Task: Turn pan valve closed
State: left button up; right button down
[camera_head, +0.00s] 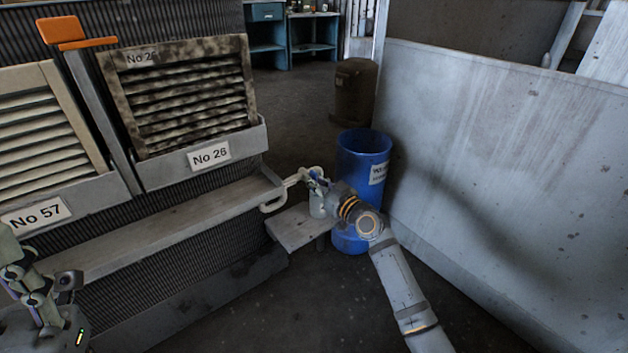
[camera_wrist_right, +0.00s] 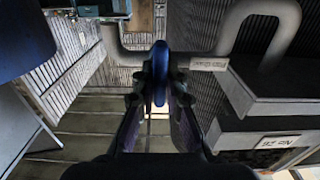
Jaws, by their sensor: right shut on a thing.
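The pan valve is a blue handle (camera_head: 314,174) on a pale pipe (camera_head: 287,189) at the end of the housing's ledge. In the right wrist view the blue valve handle (camera_wrist_right: 160,72) stands edge-on between the fingertips, in front of the grey pipe (camera_wrist_right: 250,35). My right gripper (camera_head: 322,184) is at the valve, and its fingers (camera_wrist_right: 160,98) are shut on the handle from both sides. The fingers and wrist hide part of the valve in the head view. My left gripper (camera_head: 45,295) is at the lower left, away from the valve; its jaw opening is unclear.
A pale container (camera_head: 317,206) stands below the pipe on a small grey shelf (camera_head: 292,232). A blue barrel (camera_head: 362,150) is close behind my right wrist. Louvred panels (camera_head: 180,95) line the left, and a grey wall (camera_head: 500,160) bounds the right. Floor in front is clear.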

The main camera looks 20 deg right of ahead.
jog(key=shift+m, duration=0.4)
jog(key=m+p, duration=0.1)
jog(key=m, duration=0.2)
jog(key=shift+d+r, duration=0.1)
jog(key=m+p, duration=0.2)
jog(key=m, duration=0.3)
jog(key=shift+d, duration=0.1)
jog(key=m, duration=0.2)
jog(key=m+p, duration=0.1)
jog(key=m, duration=0.2)
jog(key=shift+w+d+f, duration=0.1)
jog(key=shift+f, duration=0.1)
jog(key=shift+f+m+p, duration=0.2)
jog(key=shift+m+p, duration=0.6)
jog(key=shift+m, duration=1.2)
jog(key=c, duration=1.4)
grip_release()
